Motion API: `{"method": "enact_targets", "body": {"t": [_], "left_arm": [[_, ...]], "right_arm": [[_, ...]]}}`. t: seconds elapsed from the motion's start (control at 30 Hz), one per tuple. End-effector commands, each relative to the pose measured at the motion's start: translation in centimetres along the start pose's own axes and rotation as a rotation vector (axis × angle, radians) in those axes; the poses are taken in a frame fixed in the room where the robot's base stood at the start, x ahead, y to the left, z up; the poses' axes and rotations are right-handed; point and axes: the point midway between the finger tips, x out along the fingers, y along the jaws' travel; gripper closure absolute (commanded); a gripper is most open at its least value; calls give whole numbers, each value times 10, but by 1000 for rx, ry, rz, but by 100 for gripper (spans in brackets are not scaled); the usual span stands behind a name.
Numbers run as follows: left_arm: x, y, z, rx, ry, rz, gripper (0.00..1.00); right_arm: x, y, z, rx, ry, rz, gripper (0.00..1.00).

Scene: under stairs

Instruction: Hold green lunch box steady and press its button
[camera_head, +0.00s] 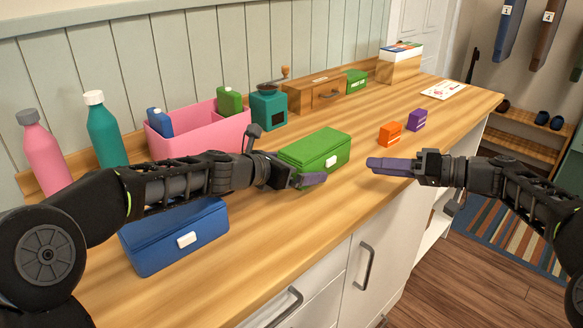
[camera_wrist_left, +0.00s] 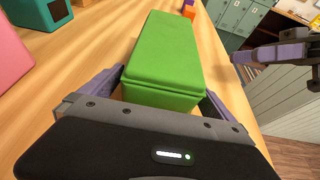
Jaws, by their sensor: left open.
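The green lunch box (camera_head: 318,148) lies closed on the wooden counter, with a white button (camera_head: 331,162) on its front side. My left gripper (camera_head: 300,180) is open at the box's left end. In the left wrist view the green lunch box (camera_wrist_left: 165,62) lies between the two spread purple fingers of my left gripper (camera_wrist_left: 162,92); I cannot tell whether they touch it. My right gripper (camera_head: 385,165) points left in front of the box, a little apart from the button. Its fingers look closed together and empty. It also shows in the left wrist view (camera_wrist_left: 265,53).
A blue lunch box (camera_head: 172,240) stands at the front left. A pink bin (camera_head: 200,128), bottles (camera_head: 104,130) and a teal grinder (camera_head: 268,108) stand behind. Small orange (camera_head: 390,132) and purple (camera_head: 416,120) boxes are at the right. The counter's front edge is clear.

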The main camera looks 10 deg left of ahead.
Motion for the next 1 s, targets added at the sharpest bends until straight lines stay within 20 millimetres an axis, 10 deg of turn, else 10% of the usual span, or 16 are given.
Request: {"method": "enact_targets", "body": {"t": [0.27,1.0], "left_arm": [[1,0,0,0,0,0,0],[1,0,0,0,0,0,61]], "right_arm": [[0,0,0,0,0,0,64],[0,0,0,0,0,0,64]]}}
